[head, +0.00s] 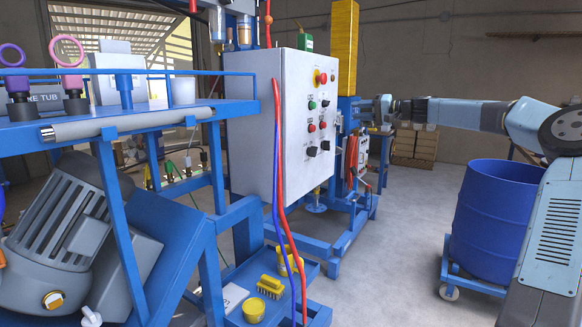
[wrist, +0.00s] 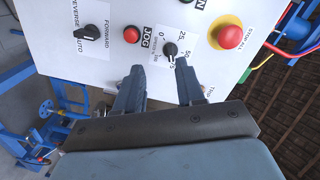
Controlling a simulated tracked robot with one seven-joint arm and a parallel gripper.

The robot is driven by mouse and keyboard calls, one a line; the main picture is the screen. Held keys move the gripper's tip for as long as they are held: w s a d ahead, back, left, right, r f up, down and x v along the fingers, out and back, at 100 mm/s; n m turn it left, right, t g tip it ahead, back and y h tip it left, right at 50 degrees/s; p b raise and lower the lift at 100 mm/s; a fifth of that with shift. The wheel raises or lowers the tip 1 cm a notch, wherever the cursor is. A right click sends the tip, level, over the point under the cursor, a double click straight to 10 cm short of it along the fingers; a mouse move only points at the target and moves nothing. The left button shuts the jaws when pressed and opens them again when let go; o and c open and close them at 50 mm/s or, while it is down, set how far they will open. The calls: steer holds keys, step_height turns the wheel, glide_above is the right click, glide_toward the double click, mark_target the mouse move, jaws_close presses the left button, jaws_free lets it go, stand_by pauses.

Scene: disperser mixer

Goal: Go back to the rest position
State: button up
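My gripper (wrist: 159,66) is open in the wrist view, its two dark fingers spread apart and empty. A small black dial knob (wrist: 170,49) with a printed scale lies just beyond the fingertips, between them in the picture. I cannot tell whether a finger touches it. The knob is on the pale control panel (wrist: 58,38), which also shows in the head view (head: 255,130). In the head view my arm reaches in from the right, with its end to the right of the panel; the fingers are too small there to tell apart.
The panel also carries a red stop button (wrist: 231,37) on yellow, a red button (wrist: 131,34) and a black selector (wrist: 90,32). A blue drum (head: 492,215) stands on a wheeled dolly at right. Red and blue hoses hang before the panel. The floor (head: 390,250) between is clear.

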steer(key=s+a+f+n+g+h, duration=0.1)
steer(key=s+a+f+g+h, duration=0.2)
steer(key=a, duration=0.5)
steer(key=s+a+f+n+g+h, duration=0.1)
steer(key=s+a+f, duration=0.35)
steer(key=a, duration=0.35)
steer(key=s+a+f+n+g+h, duration=0.2)
steer(key=s+a+f+h, duration=0.3)
steer(key=s, duration=0.4)
steer(key=s+d+f+h, duration=0.1)
steer(key=s+d, duration=0.3)
steer(key=s, duration=0.9)
steer(key=s+d+f+m+t+h, duration=0.1)
steer(key=s+d, duration=0.3)
steer(key=s, duration=0.8)
steer(key=s+d+f+t+h, duration=0.1)
steer(key=s+d+h, duration=0.2)
steer(key=s, duration=1)
steer(key=shift+s+d+m, duration=0.35)
steer(key=shift+d+m, duration=0.05)
steer(key=shift+d, duration=0.45)
steer(key=shift+d, duration=0.1)
